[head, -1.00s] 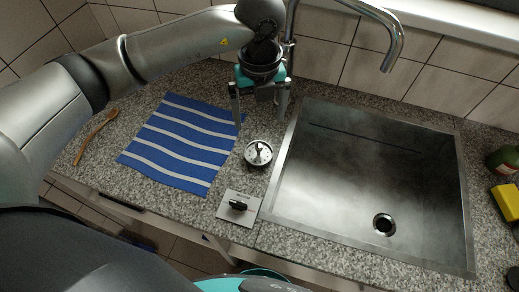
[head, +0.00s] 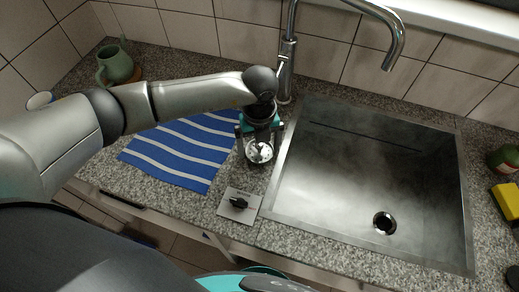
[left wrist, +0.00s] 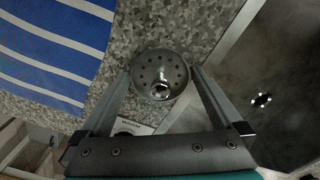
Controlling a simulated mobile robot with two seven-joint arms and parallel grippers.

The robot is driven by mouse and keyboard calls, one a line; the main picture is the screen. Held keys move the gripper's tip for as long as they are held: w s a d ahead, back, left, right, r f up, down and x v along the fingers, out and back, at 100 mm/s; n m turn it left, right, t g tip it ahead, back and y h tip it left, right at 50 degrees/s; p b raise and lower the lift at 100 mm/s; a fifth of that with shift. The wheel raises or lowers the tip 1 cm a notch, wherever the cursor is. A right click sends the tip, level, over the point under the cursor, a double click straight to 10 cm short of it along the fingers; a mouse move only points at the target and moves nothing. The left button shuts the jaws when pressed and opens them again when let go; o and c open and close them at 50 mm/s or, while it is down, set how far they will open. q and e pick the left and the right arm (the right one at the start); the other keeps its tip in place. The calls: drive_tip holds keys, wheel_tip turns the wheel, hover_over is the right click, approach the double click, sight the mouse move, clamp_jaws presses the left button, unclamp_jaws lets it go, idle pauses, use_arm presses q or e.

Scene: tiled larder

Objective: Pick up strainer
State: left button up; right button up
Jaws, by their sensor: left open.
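The strainer (head: 259,151) is a small round metal piece with holes and a central knob. It rests on the granite counter between the blue striped cloth and the sink. In the left wrist view the strainer (left wrist: 160,75) lies between the tips of my left gripper (left wrist: 158,88). In the head view my left gripper (head: 258,160) points down over it, a finger on each side. The fingers are open; whether they touch its rim I cannot tell. My right gripper is not in view.
The blue striped cloth (head: 180,150) lies left of the strainer. The steel sink (head: 284,165) is close on the right, with a tap (head: 286,70) behind. A switch plate (head: 239,205) is in front. A green jug (head: 117,66) stands at the back left.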

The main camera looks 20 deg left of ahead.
use_arm(q)
drive_tip(key=c, duration=1)
drive_tip(key=shift+r, duration=0.15)
wheel_tip(320, 180, up, 20)
drive_tip(key=shift+f, duration=0.15)
idle(0.4)
drive_tip(key=o, duration=0.7)
drive_tip(key=c, duration=0.6)
